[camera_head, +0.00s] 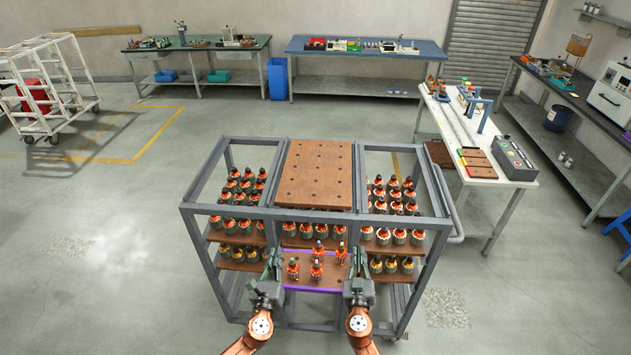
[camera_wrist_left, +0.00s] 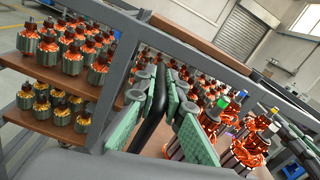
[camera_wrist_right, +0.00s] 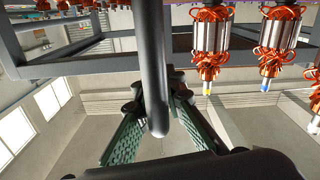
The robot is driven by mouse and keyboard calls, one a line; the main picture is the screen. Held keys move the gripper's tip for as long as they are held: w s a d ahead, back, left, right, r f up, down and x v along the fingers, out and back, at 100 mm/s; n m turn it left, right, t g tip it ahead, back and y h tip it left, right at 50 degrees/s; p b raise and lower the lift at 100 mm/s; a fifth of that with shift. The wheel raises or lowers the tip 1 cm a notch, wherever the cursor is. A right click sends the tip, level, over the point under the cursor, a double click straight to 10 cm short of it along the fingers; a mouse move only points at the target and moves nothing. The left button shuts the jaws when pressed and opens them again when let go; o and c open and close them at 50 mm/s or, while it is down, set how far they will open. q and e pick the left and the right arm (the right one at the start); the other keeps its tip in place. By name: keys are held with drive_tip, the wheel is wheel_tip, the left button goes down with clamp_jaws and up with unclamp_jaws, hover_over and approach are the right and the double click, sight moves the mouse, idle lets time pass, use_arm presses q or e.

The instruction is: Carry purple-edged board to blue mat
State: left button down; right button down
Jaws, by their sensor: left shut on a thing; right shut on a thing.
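The purple-edged board (camera_head: 331,281) is at the front middle of the grey cart, with its purple strip facing me. Several orange-wound armatures (camera_head: 316,270) stand on it. My left gripper (camera_head: 273,258) is at the board's left end, shut on a dark handle (camera_wrist_left: 152,122) there. My right gripper (camera_head: 360,262) is at its right end, shut on a dark rounded handle (camera_wrist_right: 152,70). Whether the board rests on the cart or hangs clear, I cannot tell. No separate blue mat is distinct; a bench with a blue top (camera_head: 320,50) stands at the back.
The grey cart frame (camera_head: 190,228) has posts and rails close around both grippers. Brown shelves full of armatures (camera_head: 240,225) flank the board, and a brown perforated board (camera_head: 315,175) lies above. A white table (camera_head: 455,130) stands right. Floor at left is free.

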use_arm(q)
drive_tip(key=shift+a, duration=0.15)
